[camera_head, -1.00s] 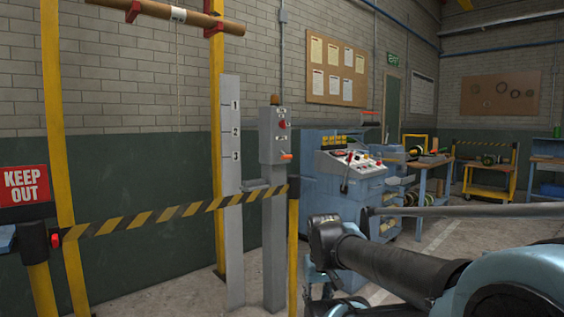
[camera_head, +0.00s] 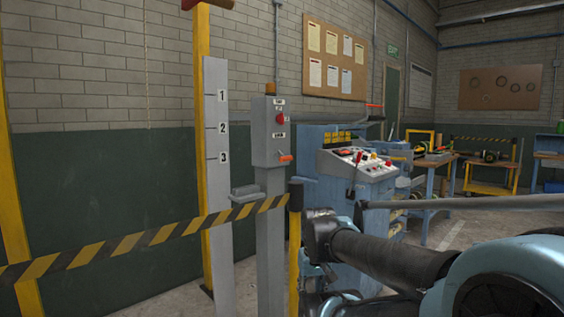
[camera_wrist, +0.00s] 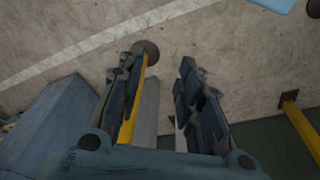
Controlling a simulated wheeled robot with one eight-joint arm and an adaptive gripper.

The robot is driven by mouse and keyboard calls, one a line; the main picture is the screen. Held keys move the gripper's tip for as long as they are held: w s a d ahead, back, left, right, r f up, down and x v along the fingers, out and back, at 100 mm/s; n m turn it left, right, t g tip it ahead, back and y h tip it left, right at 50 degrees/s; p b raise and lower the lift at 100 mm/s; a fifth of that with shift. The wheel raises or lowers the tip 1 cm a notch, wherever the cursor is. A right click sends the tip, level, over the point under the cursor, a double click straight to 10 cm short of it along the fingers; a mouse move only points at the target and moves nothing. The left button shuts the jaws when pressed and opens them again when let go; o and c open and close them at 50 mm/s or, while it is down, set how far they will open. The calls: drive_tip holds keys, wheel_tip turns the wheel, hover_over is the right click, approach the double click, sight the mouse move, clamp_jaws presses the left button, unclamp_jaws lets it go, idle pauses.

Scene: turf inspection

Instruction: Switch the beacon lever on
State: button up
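A grey control box (camera_head: 272,133) sits on a grey post, with an amber beacon (camera_head: 270,88) on top. A lever with an orange handle (camera_head: 285,157) sticks out low on the box's front, and a red knob (camera_head: 281,118) is above it. I cannot tell which lever position is on. In the wrist view my gripper (camera_wrist: 162,62) is open and empty, its fingers apart over the floor. It is not at the lever, which does not show in that view. In the head view my arm reaches in from the right, below the lever's height.
Yellow-black barrier tape (camera_head: 150,237) runs in front of the wall to a yellow post (camera_head: 294,250) beside the grey post. A white numbered board (camera_head: 217,180) stands to the left. A blue console (camera_head: 355,175) with levers and buttons stands behind on the right. Workbenches are farther back.

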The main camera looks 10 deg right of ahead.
drive_tip(key=shift+w+d, duration=0.2)
drive_tip(key=shift+w, duration=0.35)
drive_tip(key=o, duration=0.9)
drive_tip(key=shift+s+a+r, duration=0.2)
drive_tip(key=shift+s+r, duration=0.05)
drive_tip(key=shift+r, duration=0.2)
drive_tip(key=o, duration=0.7)
drive_tip(key=w+r, duration=0.1)
drive_tip(key=w+a+y, duration=0.1)
drive_tip(key=shift+w+a+r+n, duration=0.3)
drive_tip(key=shift+r+n, duration=0.05)
drive_tip(key=shift+n, duration=0.05)
drive_tip(key=w+a+r+n+t+y, duration=0.1)
drive_tip(key=w+a+r+n+y, duration=0.15)
drive_tip(key=w+r, duration=0.45)
drive_tip(key=n+t+y, duration=0.4)
drive_tip(key=t+y, duration=0.3)
drive_tip(key=t, duration=0.4)
approach(288, 160)
drive_tip(key=x, duration=1.1)
drive_tip(key=shift+a+r, duration=0.1)
drive_tip(key=shift+a, duration=0.05)
